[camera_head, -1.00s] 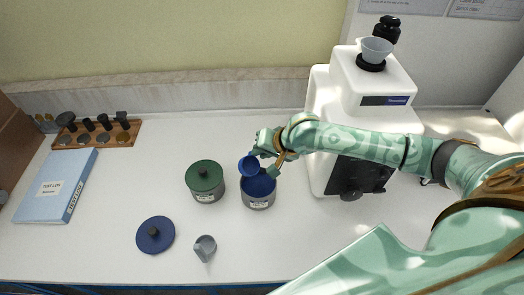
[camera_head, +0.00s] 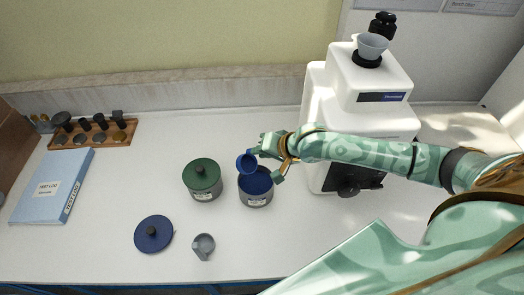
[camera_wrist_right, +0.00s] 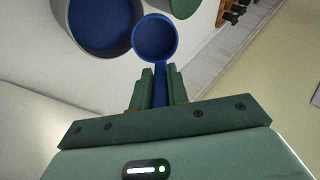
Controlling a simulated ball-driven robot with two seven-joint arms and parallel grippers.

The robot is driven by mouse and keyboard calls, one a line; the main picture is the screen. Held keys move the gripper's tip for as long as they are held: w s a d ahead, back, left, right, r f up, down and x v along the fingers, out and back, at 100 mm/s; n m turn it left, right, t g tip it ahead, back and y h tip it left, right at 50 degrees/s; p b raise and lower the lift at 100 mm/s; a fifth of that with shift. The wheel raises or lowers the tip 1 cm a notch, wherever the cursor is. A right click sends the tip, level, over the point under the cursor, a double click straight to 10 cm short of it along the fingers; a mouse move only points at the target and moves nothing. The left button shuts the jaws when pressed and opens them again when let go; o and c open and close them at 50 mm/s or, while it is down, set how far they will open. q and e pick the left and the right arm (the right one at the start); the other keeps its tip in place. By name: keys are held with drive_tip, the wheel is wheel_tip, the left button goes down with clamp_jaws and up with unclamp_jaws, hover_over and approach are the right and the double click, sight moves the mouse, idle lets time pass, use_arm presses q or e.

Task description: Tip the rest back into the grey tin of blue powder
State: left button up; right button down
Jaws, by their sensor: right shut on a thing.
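The grey tin of blue powder (camera_head: 256,201) stands open on the bench, blue inside; it also shows in the wrist view (camera_wrist_right: 103,52). My right gripper (camera_head: 262,153) is shut on the handle of a small blue scoop (camera_head: 246,163). The scoop is at the tin's rear left rim, apparently above it; I cannot tell if they touch. In the wrist view the scoop's round cup (camera_wrist_right: 155,38) sits just beyond the fingertips (camera_wrist_right: 160,78), beside the tin's mouth. Its inside is blue, so I cannot tell how much powder it holds. My left gripper is not in view.
A grey tin with a green lid (camera_head: 203,179) stands close to the left. A white tester (camera_head: 362,85) stands behind right. A blue binder (camera_head: 52,186) and wooden rack (camera_head: 97,133) are far left.

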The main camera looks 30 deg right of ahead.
drive_tip(key=shift+s+d+f+t+y+b, duration=0.25)
drive_tip(key=shift+s+t+y, duration=0.2)
drive_tip(key=shift+t, duration=0.25)
idle(0.4)
drive_tip(key=shift+s+f, duration=0.1)
drive_tip(key=shift+f, duration=0.05)
drive_tip(key=shift+s+d+f+t+y+b, duration=0.15)
drive_tip(key=shift+s+f+t+y+b, duration=0.15)
drive_tip(key=shift+t+b, duration=0.35)
drive_tip(key=shift+r, duration=0.1)
idle(0.3)
